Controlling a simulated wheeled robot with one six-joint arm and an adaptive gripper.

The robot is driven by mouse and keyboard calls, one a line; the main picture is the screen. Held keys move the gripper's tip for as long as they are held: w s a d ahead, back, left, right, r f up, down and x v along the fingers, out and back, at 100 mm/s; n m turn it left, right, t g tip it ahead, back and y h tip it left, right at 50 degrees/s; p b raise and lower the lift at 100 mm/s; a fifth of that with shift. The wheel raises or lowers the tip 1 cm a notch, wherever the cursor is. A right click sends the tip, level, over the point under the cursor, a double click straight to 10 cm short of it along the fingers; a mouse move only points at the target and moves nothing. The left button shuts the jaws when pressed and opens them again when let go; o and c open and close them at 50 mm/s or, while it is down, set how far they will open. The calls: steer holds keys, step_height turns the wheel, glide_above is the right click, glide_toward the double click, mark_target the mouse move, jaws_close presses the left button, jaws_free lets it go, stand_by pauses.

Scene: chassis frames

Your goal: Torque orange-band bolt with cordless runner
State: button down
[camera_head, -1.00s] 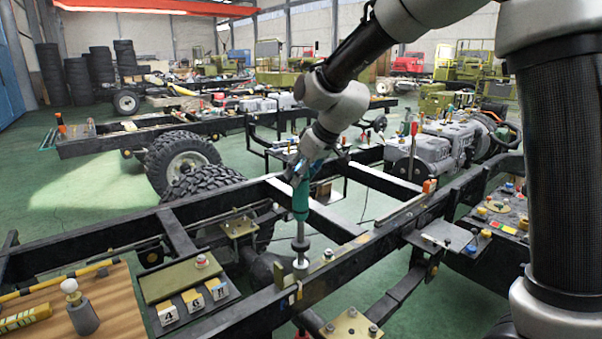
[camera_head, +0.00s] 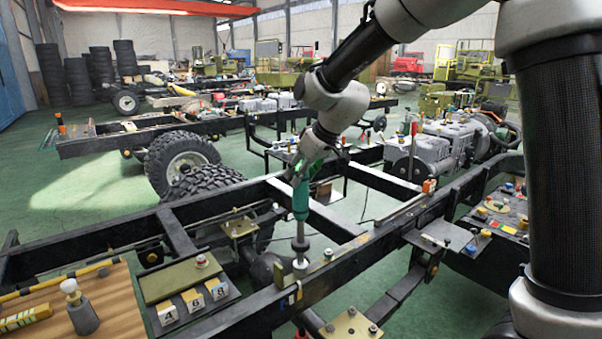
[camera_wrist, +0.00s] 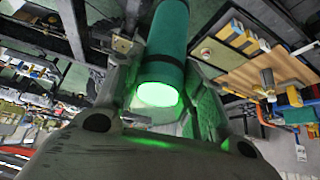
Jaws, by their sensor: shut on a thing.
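My gripper (camera_head: 303,172) is shut on the cordless runner (camera_head: 300,200), a green cylinder held upright above the near dark chassis rail (camera_head: 340,262). In the wrist view the runner (camera_wrist: 167,45) sits between the fingers, and its near end glows bright green. The runner's grey shaft and socket (camera_head: 300,243) point down at a pale bolt head or fitting (camera_head: 300,263) on the rail, and the two appear to touch. An orange band on that bolt cannot be made out. Another bolt (camera_head: 328,254) stands just to the right.
A tray with numbered tags (camera_head: 194,300) and a wooden board (camera_head: 110,300) with a knobbed grey cone (camera_head: 80,308) lie at the lower left. A plate with bolts (camera_head: 350,325) is at the bottom. Frame crossmembers and a wheel (camera_head: 182,160) stand behind.

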steer(key=shift+r, duration=1.55)
